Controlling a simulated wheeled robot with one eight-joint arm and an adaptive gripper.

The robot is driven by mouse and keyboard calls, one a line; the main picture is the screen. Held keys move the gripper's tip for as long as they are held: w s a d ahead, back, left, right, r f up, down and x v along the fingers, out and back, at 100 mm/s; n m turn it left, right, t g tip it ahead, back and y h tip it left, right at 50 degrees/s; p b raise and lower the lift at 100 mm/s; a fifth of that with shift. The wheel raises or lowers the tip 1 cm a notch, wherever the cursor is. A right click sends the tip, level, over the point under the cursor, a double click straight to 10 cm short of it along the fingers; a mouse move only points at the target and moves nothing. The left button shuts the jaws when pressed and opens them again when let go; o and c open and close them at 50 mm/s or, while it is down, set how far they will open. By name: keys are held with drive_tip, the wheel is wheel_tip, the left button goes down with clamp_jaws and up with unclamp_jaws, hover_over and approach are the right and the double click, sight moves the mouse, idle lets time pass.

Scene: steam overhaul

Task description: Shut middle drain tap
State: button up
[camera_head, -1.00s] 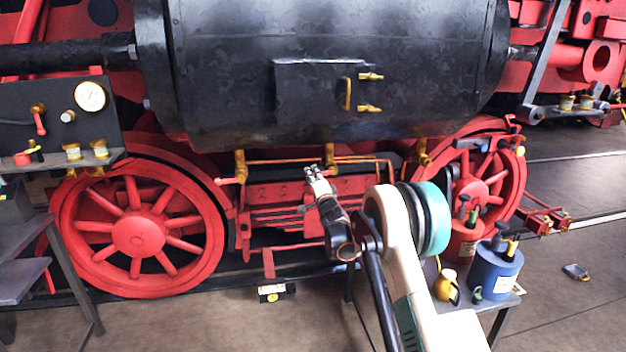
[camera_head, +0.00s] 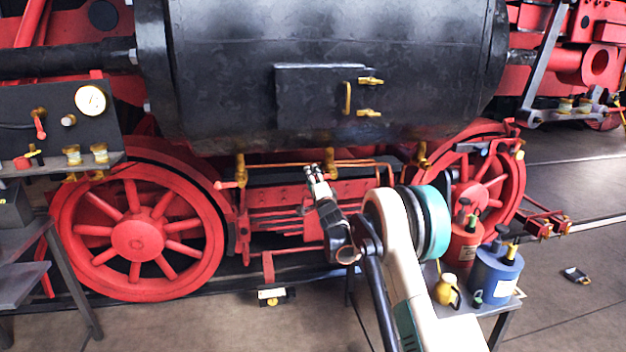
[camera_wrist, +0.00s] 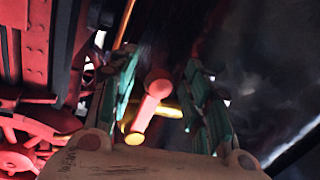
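The middle drain tap (camera_head: 330,158) is a brass fitting hanging under the black cylinder, between two similar brass taps on the left (camera_head: 240,168) and right (camera_head: 422,156). My gripper (camera_head: 314,170) is raised just below and left of the middle tap, pointing up at it. In the wrist view my gripper (camera_wrist: 164,95) has its two green-lined fingers spread apart. A red tap handle (camera_wrist: 154,92) with brass parts (camera_wrist: 136,138) shows between the fingers, with gaps on both sides. The middle tap's handle is hidden by the gripper in the head view.
Copper piping (camera_head: 285,161) runs beside the taps. Red spoked wheels stand left (camera_head: 137,240) and right (camera_head: 475,192). A small table on the right holds a red can (camera_head: 464,246), a blue can (camera_head: 494,272) and a yellow oiler (camera_head: 446,290).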

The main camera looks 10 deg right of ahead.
drive_tip(key=shift+s, duration=0.1)
drive_tip(key=s+f, duration=0.2)
drive_tip(key=s, duration=0.9)
drive_tip(key=shift+s+d+f, duration=0.15)
drive_tip(key=shift+s+d, duration=0.15)
